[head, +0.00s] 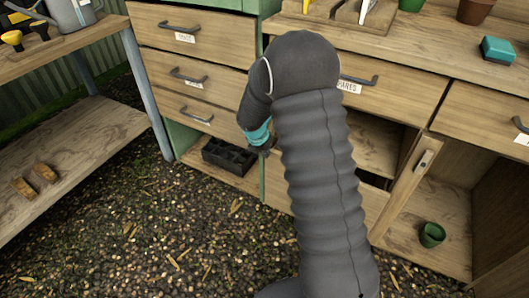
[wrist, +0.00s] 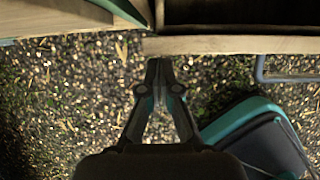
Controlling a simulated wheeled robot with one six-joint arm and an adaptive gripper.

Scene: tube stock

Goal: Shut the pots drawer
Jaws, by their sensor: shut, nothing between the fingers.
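The lower middle drawer, which I take to be the pots drawer, is pulled out; its wooden front (head: 374,205) shows beside my arm. My arm hides most of it, including any label. The wrist view shows the top edge of its front (wrist: 235,45), a dark interior behind it and a grey bar handle (wrist: 290,78) on its outer face. My gripper (wrist: 158,66) is shut and empty, its tips near the left end of that front edge. I cannot tell whether they touch it. In the head view my gripper (head: 265,149) is partly hidden by my arm.
A cabinet door (head: 405,185) stands open to the right, with a green pot (head: 432,235) on the shelf beyond. A black tray (head: 228,156) sits low on the left. The left drawers (head: 190,72) look shut. A bench (head: 75,160) stands at far left. Gravel in front is clear.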

